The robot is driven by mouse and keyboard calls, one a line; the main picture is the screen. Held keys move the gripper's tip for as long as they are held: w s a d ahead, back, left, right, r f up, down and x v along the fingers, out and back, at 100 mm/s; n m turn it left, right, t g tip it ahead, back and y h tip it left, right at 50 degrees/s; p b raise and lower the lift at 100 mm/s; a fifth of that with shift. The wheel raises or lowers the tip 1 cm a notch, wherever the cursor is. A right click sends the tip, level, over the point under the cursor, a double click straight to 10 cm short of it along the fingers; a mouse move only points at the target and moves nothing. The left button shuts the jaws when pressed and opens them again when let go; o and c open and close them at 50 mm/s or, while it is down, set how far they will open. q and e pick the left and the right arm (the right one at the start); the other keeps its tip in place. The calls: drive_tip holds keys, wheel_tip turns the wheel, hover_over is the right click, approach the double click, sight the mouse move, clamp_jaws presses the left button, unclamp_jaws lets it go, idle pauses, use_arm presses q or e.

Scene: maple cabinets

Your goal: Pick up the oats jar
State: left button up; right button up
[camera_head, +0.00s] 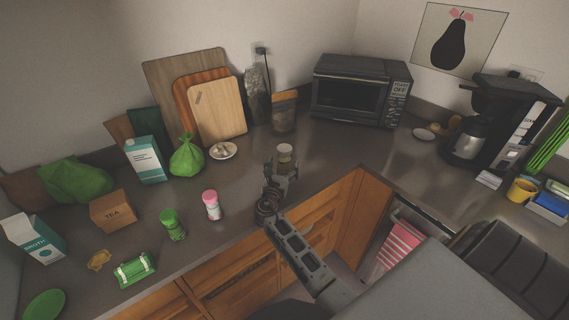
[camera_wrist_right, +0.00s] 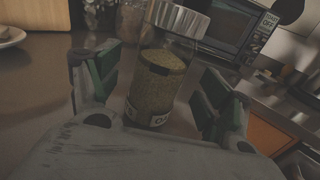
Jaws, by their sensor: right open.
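The oats jar (camera_wrist_right: 158,75) is a clear jar with a silver lid and grainy tan contents. It stands upright on the counter, and part of its label shows low down. In the head view only its upper part (camera_head: 285,152) shows, behind my right gripper. My right gripper (camera_head: 281,168) reaches over the counter at the jar. In the right wrist view its two green-padded fingers (camera_wrist_right: 160,88) are open, one on each side of the jar, with gaps visible. The lower part of the jar is hidden by the gripper body. My left gripper is not in view.
A small plate (camera_head: 222,151), pink-capped shaker (camera_head: 212,205) and green shaker (camera_head: 172,224) are to the left. A coffee maker (camera_head: 500,125) stands right. Counter around the jar is clear.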

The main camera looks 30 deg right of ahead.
drive_tip(key=shift+x, duration=1.4)
drive_tip(key=shift+r, duration=0.1)
drive_tip(key=shift+c, duration=0.4)
drive_tip(key=c, duration=1.2)
